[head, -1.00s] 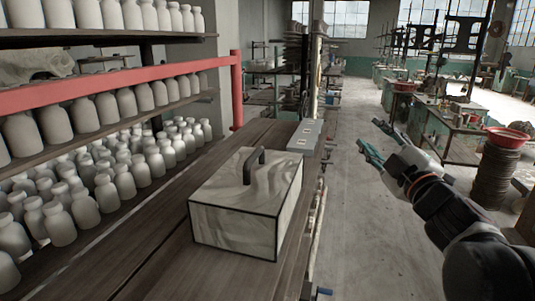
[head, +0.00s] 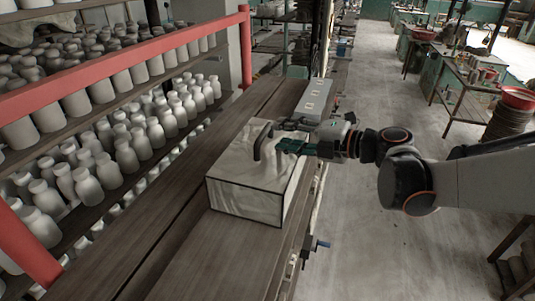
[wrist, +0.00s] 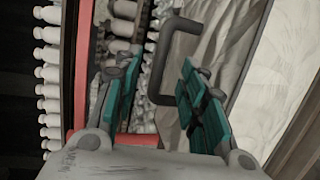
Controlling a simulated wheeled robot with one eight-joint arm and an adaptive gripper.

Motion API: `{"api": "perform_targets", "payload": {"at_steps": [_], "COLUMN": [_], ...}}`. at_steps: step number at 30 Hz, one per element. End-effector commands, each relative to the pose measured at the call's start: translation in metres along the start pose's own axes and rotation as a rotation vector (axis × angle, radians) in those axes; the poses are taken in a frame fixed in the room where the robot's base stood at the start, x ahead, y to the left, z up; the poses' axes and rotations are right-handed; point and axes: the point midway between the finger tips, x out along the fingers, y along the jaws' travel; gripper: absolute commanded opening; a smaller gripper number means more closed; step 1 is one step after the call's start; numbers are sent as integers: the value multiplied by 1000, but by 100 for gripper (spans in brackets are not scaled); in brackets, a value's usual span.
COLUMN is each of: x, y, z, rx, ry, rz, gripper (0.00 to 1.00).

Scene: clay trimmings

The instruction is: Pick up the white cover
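The white cover (head: 238,172) is a pale, marbled box with dark edges and a dark handle (head: 259,143) on top. It sits on the brown wooden bench. My gripper (head: 283,138) is just right of the handle, above the cover's top. In the wrist view the gripper (wrist: 155,85) is open, with its teal fingers apart. The handle (wrist: 156,62) shows ahead in the gap between the fingers, apparently not gripped. The cover's pale surface (wrist: 234,35) is on the right there.
A grey box (head: 314,98) lies on the bench (head: 160,262) behind the cover. Shelves of white bottles and a red rail (head: 120,62) stand on the left. The floor (head: 390,260) to the right of the bench is clear.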

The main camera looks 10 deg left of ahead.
Motion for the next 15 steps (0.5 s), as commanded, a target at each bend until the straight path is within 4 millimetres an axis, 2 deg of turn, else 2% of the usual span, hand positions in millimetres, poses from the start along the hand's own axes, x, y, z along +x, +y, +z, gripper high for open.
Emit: {"api": "perform_targets", "payload": {"at_steps": [3, 11, 15], "x": [14, 28, 45], "y": [0, 0, -1], "z": [0, 3, 9], "rx": [0, 1, 1], "ry": [0, -1, 0], "rz": [0, 1, 1], "gripper": [38, 38, 38]}}
